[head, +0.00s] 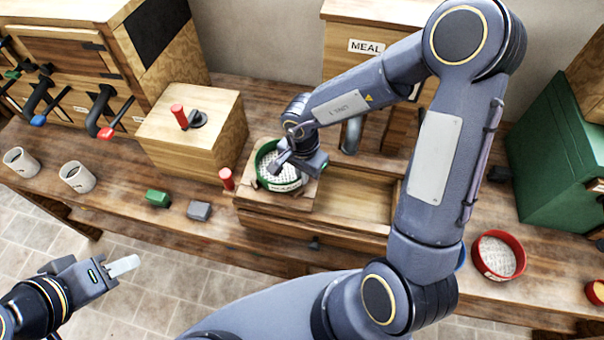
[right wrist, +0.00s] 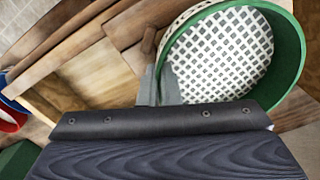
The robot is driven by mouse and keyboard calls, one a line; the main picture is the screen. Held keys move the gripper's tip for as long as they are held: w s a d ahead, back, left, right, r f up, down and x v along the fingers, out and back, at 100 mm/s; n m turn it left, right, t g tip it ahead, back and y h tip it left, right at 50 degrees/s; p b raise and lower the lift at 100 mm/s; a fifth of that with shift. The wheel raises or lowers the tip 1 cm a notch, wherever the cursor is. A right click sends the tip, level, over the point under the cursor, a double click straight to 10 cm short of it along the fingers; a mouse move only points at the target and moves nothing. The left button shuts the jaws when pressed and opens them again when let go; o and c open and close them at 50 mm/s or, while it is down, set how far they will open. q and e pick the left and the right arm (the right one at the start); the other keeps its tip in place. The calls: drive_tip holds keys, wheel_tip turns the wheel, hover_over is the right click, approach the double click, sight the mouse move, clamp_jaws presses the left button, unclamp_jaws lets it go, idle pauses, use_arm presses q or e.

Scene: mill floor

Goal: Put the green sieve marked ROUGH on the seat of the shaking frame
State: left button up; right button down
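The green sieve (head: 268,178) with a white mesh is at the seat of the shaking frame (head: 300,203), a wooden board at the frame's left end. A white label on the sieve's front is too small to read surely. My right gripper (head: 283,166) reaches down at the sieve's rim and hides part of it. In the right wrist view, the fingers (right wrist: 160,85) are close together with the wall of the sieve (right wrist: 225,45) between them. I cannot tell whether the sieve rests fully on the seat. My left gripper (head: 122,266) is empty, low on the left, its finger gap unclear.
A red sieve (head: 498,256) stands on the bench at right, beside a green cabinet (head: 555,150). A wooden box (head: 192,130) with a red-knobbed lever, two mugs (head: 77,177), a green block (head: 158,198) and a grey block (head: 199,210) are left. A MEAL bin (head: 365,46) stands behind.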

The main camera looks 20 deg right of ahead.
drive_tip(key=shift+f, duration=0.45)
drive_tip(key=c, duration=1.6)
unclamp_jaws()
drive_tip(key=shift+f, duration=0.1)
drive_tip(key=shift+c, duration=0.2)
